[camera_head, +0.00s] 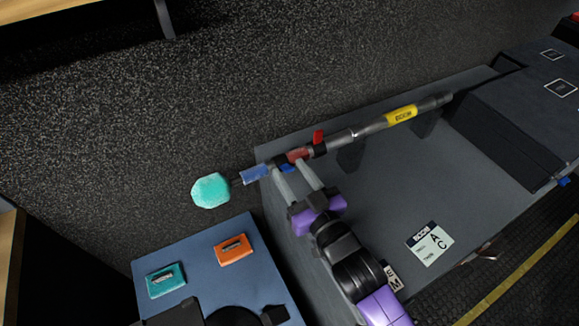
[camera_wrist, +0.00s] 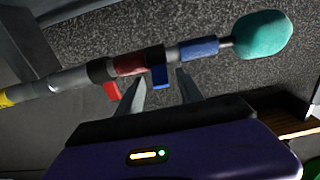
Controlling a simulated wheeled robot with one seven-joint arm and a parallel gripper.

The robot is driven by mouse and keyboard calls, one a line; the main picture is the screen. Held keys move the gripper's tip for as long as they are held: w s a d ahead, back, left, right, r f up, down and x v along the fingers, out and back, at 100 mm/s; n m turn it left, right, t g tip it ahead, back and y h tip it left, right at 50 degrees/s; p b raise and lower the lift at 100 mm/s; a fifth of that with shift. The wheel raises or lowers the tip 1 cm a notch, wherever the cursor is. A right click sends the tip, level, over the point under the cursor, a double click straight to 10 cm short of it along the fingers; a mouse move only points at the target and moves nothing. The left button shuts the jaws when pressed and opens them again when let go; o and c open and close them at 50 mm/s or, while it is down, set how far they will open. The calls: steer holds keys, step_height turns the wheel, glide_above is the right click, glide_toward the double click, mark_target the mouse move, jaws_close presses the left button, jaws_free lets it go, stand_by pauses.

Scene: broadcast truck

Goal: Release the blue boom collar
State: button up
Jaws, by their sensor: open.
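A boom pole (camera_head: 370,129) lies tilted over a grey case, with a teal foam head (camera_head: 210,190) at its left end. Beside the foam is a blue band (camera_head: 254,174), then a black collar with a small blue lever (camera_head: 286,168), then a red band (camera_head: 298,155). My gripper (camera_head: 290,167) is open at the blue lever. In the wrist view the blue lever (camera_wrist: 159,77) hangs down from the collar (camera_wrist: 154,57) between my two fingertips (camera_wrist: 160,80), with a visible gap on each side. The lever's far side is hidden.
A second collar has a red lever (camera_head: 318,137) close to the right. The pole's yellow label (camera_head: 401,115) is farther right. A blue case (camera_head: 205,258) with an orange (camera_head: 233,250) and a teal block (camera_head: 166,281) stands at lower left.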

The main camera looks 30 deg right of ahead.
steer(key=shift+w, duration=0.6)
jaws_close()
